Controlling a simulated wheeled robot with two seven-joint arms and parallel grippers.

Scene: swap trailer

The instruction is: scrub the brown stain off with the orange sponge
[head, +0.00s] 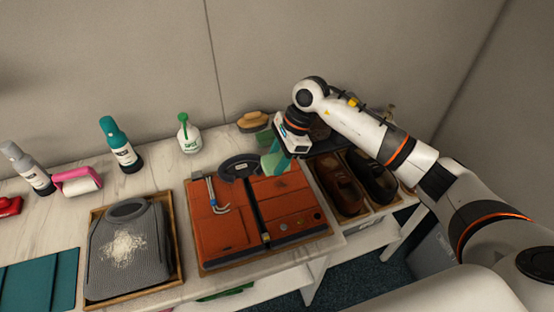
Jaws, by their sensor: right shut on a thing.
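My right gripper (281,158) points down over the back edge of an orange-brown leather case (222,239). It is shut on a pale green block (270,163), partly hidden by the fingers. The block is at or just above the case's back edge; I cannot tell whether it touches. I cannot make out an orange sponge as a separate thing. A small dark round spot (317,215) shows on the case's right half; I cannot tell whether it is a stain or a fitting. My left gripper is out of view.
A grey bag with white powder (125,245) lies on a tray at left. Brown shoes (340,185) stand in a tray at right. A spray bottle (189,138), a teal-capped bottle (122,150) and a wooden brush (252,122) stand along the back wall.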

